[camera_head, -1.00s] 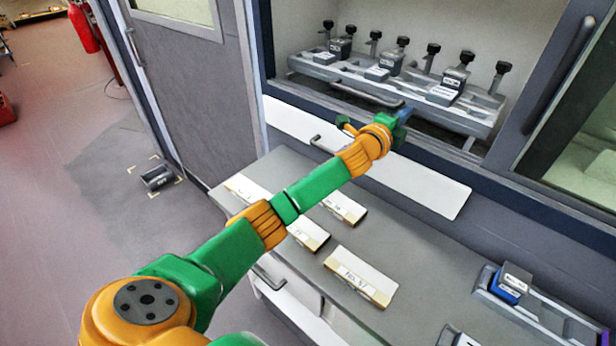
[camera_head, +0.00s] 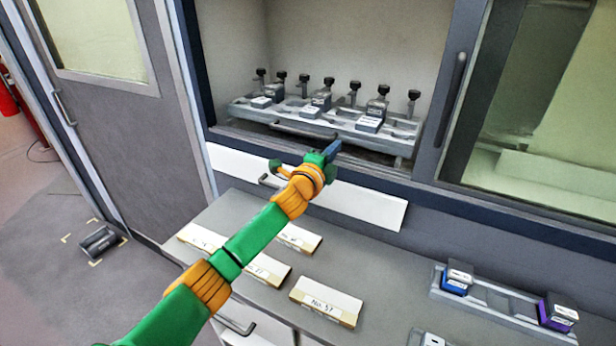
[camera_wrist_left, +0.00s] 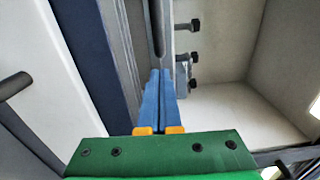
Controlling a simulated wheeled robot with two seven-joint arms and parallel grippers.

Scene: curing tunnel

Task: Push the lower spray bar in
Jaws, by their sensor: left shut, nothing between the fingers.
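The likely lower spray bar is a long grey rack (camera_head: 395,142) in the open bay. It carries several black-knobbed uprights and small grey blocks, with a dark handle (camera_head: 300,131) along its front. My left gripper (camera_head: 333,148) is shut and empty, its blue fingers at the right end of that handle. In the left wrist view the closed fingers (camera_wrist_left: 160,85) point along the grey rack, near the dark handle (camera_wrist_left: 156,30). I cannot tell whether they touch it. My right gripper is out of view.
A white panel (camera_head: 370,205) with a handle lies below the bay. The grey counter (camera_head: 390,270) holds labelled cards (camera_head: 326,302) and a tray (camera_head: 490,303) with blue and purple blocks. A grey door (camera_head: 110,120) stands left; a dark-framed glass panel (camera_head: 540,100) stands right.

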